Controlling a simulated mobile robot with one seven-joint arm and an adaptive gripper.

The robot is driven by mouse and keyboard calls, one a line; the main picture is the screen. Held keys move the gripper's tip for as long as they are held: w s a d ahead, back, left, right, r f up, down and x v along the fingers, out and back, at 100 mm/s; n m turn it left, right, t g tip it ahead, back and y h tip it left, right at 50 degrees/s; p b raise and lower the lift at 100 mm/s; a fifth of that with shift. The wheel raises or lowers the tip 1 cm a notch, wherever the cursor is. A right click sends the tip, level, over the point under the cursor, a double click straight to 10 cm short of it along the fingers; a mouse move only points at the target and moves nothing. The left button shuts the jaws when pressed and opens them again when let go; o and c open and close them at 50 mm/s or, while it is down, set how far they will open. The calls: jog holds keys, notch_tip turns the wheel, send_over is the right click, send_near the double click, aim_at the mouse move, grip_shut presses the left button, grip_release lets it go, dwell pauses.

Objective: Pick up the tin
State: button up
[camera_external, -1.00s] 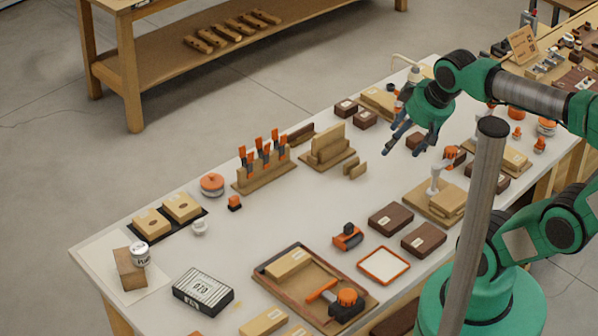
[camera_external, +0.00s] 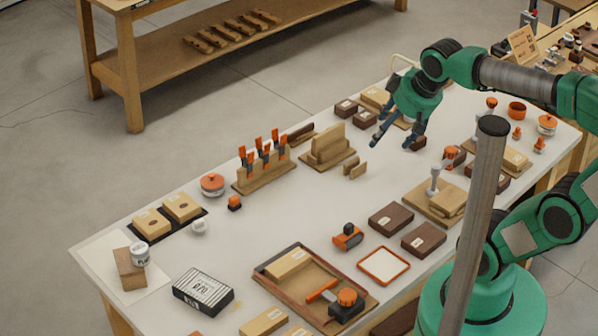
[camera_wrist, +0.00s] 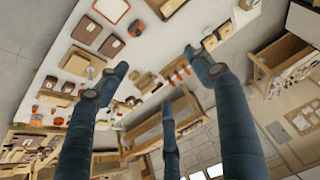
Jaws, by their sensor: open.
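The tin (camera_external: 140,254) is a small white-and-grey can with dark lettering at the left end of the bench. It appears beside or on a small wooden block (camera_external: 129,268); I cannot tell which. My gripper (camera_external: 393,145) is open and empty, above the far right half of the bench, well away from the tin. Its dark blue fingers are spread in the wrist view (camera_wrist: 157,75), with nothing between them. I cannot make out the tin in the wrist view.
A black-and-white box (camera_external: 203,291) lies right of the tin. A holder with orange-handled tools (camera_external: 264,170) rises mid-bench. The bench middle (camera_external: 285,215) is largely clear.

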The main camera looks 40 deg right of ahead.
jog(key=w+a+r+p, duration=0.15)
jog(key=w+a, duration=0.25)
jog(key=w, duration=0.6)
jog(key=n+g+y+p, duration=0.1)
jog(key=n+g+p, duration=0.1)
jog(key=n+p, duration=0.2)
send_over(140, 249)
jog(key=s+d, duration=0.2)
jog(key=s, duration=0.1)
notch_tip(140, 249, down, 31)
jog(key=shift+s+a+f, duration=0.1)
jog(key=shift+s+a, duration=0.1)
jog(key=x, duration=0.7)
jog(key=shift+s+a+f, duration=0.1)
jog(key=shift+s+f, duration=0.05)
jog(key=shift+f, duration=0.05)
jog(key=shift+w+a+f, duration=0.1)
jog(key=shift+w+f, duration=0.15)
jog(key=shift+f, duration=0.35)
